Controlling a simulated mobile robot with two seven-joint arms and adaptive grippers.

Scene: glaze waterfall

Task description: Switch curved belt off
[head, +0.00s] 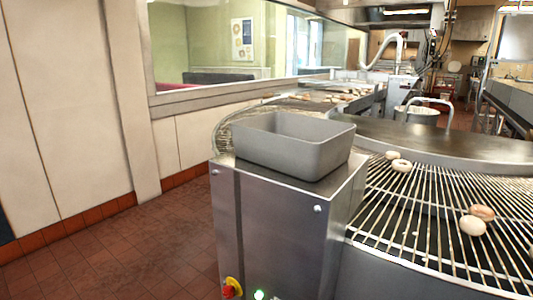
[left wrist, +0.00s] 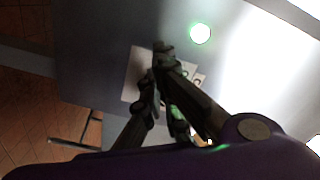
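The curved belt (head: 440,215) is a bend of metal rods on the right of the head view, with several doughnuts on it. Its steel control cabinet (head: 270,230) stands in front. Low on the cabinet face are a red and yellow knob (head: 232,288) and a lit green button (head: 259,295), partly cut off by the frame's bottom edge. In the left wrist view a green-white glowing button (left wrist: 200,33) shows beyond my left gripper (left wrist: 156,66). Its dark fingers look closed together, with nothing seen between them, in front of a pale plate (left wrist: 138,66). My right gripper is out of view.
A grey bin (head: 290,145) sits on top of the cabinet. Open tiled floor (head: 110,250) lies to the left, before a pale wall. A steel counter (head: 430,140) and more conveyor with doughnuts (head: 340,97) stand behind.

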